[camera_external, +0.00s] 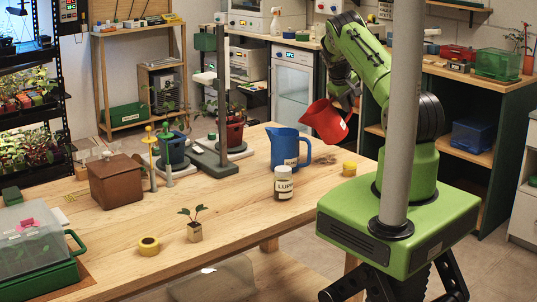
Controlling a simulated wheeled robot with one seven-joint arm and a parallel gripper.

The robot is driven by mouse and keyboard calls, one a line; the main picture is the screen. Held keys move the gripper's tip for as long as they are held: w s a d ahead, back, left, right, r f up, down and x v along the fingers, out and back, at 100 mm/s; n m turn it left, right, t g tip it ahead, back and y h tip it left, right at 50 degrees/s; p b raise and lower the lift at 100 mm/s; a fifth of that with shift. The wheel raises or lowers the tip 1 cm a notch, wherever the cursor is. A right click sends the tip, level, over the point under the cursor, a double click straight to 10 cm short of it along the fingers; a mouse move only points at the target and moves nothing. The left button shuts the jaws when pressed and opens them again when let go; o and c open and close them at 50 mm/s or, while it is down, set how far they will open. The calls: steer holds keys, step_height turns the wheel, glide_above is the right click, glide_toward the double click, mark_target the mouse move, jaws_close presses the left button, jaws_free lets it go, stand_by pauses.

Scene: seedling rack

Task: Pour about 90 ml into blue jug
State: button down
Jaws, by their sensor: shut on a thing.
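A blue jug (286,148) with a pale label stands upright on the wooden table, its handle to the right. A red jug (324,122) is in the air to the right of the blue jug and above the table, tilted with its spout side towards the blue jug. My gripper (345,104) is shut on the red jug at its right side; the fingertips are partly hidden by the jug and my arm. No stream of liquid can be made out, and the contents of both jugs are hidden.
A labelled jar (283,184) stands in front of the blue jug. A yellow roll (349,169) lies near the table's right edge.

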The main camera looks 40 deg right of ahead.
steer(key=shift+w+a+r+h+p, duration=0.2)
steer(key=shift+a+r, duration=0.1)
steer(key=shift+r, duration=0.3)
steer(key=shift+w+a+r+h+p, duration=0.1)
steer(key=shift+a+r+h+p, duration=0.15)
steer(key=shift+r, duration=0.35)
steer(key=shift+a+f+h, duration=0.1)
steer(key=shift+a+h, duration=0.15)
steer(key=shift+a, duration=0.05)
steer(key=shift+w+a+n+g+h, duration=0.15)
steer(key=shift+a+n+g+h, duration=0.15)
steer(key=shift+g, duration=0.1)
steer(key=shift+w+a+r+h+p, duration=0.2)
steer(key=shift+a+r+h+p, duration=0.15)
steer(key=shift+r+h, duration=0.4)
steer(key=shift+a+r, duration=0.1)
steer(key=shift+r, duration=0.05)
steer(key=shift+w+a+r+h+p, duration=0.15)
steer(key=shift+a+r+h+p, duration=0.2)
steer(key=shift+r, duration=0.2)
steer(key=shift+w+a+r+n+g+h, duration=0.2)
steer(key=shift+a+r+n+g+h, duration=0.1)
steer(key=shift+a+r+h, duration=0.15)
steer(key=shift+w+a+r+h, duration=0.1)
steer(key=shift+a+r+h, duration=0.25)
steer(key=shift+r, duration=0.05)
